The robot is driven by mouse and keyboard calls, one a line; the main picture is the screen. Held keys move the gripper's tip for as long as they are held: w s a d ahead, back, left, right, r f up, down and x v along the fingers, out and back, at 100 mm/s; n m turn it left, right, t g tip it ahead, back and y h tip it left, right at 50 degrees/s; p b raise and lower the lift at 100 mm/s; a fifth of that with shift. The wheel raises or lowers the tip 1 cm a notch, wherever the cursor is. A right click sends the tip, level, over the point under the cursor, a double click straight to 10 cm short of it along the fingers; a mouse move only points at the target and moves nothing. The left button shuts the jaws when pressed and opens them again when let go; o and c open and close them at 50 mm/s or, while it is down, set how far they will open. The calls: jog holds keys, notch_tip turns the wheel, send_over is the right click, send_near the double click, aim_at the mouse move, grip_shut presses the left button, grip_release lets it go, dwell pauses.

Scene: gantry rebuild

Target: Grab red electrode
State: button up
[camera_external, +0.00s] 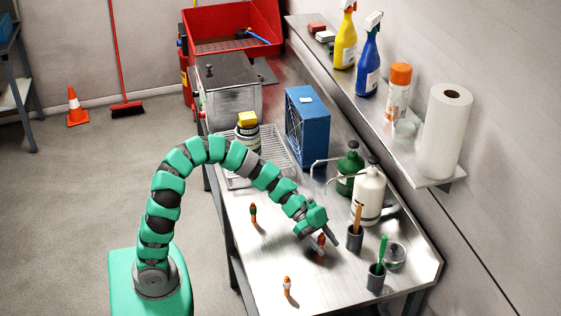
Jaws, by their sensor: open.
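Three small upright orange electrodes stand on the steel bench (235,200). One has a green band (253,212) and stands at the left. One has a white band (287,287) and stands at the front edge. The red electrode (320,243), with a dark red middle, stands under the end of my arm. My gripper (325,242) is open and points down at the red electrode, with a finger on either side of it in this view. I cannot tell whether the fingers touch it. The fingers hide part of it.
Right of my gripper stand a dark cup with a wooden-handled brush (355,238), a cup with a green handle (376,277) and a glass jar (395,254). Behind are white (369,195) and green oil cans (350,170) and a blue box (307,125). The front-left bench is mostly clear.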

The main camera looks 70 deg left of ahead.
grip_shut()
jog(key=shift+r, duration=0.1)
jog(key=shift+r, duration=1.6)
jog(key=shift+s+a+r+p, duration=0.1)
jog(key=shift+s+r+p, duration=0.1)
jog(key=shift+p, duration=0.1)
jog(key=s+a+r, duration=0.1)
jog(key=s+a, duration=0.2)
jog(key=s, duration=1.2)
jog(key=shift+s+r, duration=0.15)
